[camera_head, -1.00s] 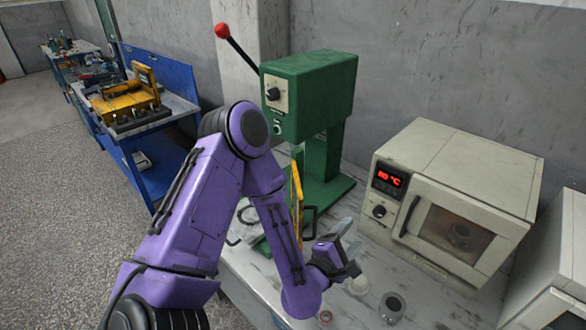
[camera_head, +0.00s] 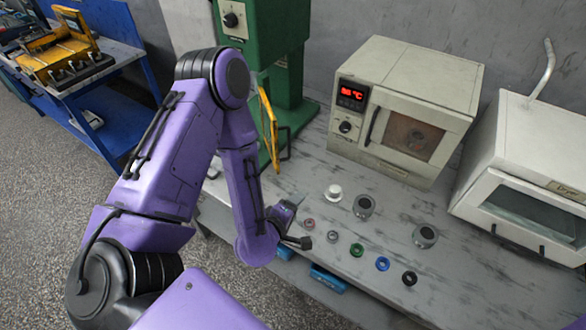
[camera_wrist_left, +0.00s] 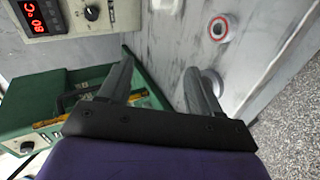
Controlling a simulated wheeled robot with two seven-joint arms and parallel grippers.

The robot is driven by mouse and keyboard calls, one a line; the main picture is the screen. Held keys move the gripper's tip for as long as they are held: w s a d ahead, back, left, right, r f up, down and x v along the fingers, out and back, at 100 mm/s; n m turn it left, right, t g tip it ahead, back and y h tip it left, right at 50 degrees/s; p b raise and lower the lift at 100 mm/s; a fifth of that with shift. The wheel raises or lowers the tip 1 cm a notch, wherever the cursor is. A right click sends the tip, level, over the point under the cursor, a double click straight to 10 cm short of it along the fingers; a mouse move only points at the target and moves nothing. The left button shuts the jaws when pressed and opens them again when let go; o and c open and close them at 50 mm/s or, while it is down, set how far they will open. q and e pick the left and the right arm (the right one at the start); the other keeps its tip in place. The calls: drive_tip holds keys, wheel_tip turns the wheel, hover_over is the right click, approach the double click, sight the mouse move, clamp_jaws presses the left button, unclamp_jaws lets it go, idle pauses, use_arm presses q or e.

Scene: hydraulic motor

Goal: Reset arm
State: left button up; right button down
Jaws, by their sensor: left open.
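My left arm (camera_head: 165,150) is purple and reaches in from the left over the workbench. Its gripper (camera_head: 292,213) is partly hidden by the forearm, in front of the green press, above the bench. In the left wrist view the left gripper (camera_wrist_left: 160,72) has its two grey fingers apart with nothing between them. A pinkish-red ring (camera_wrist_left: 219,28) lies on the bench beyond the fingers in that view. My right gripper is not in view.
A green press (camera_head: 285,60) stands behind the arm. A cream oven (camera_head: 410,75) and a white box (camera_head: 530,130) line the back. Metal cylinders (camera_head: 364,206), a white part (camera_head: 333,193) and several small rings (camera_head: 357,250) lie on the bench (camera_head: 460,290). A blue cart (camera_head: 125,110) stands left.

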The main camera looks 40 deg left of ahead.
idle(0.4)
use_arm(q)
drive_tip(key=s+a+f+m+g+y, duration=0.1)
drive_tip(key=s+a+f+m+g, duration=0.1)
drive_tip(key=s+f+m+g, duration=0.6)
drive_tip(key=s+a+f+m+g+y, duration=0.1)
drive_tip(key=s+a+f+m, duration=0.2)
drive_tip(key=s, duration=0.9)
wheel_tip(320, 180, down, 13)
drive_tip(key=d+b, duration=0.1)
drive_tip(key=b, duration=1)
drive_tip(key=shift+r, duration=0.2)
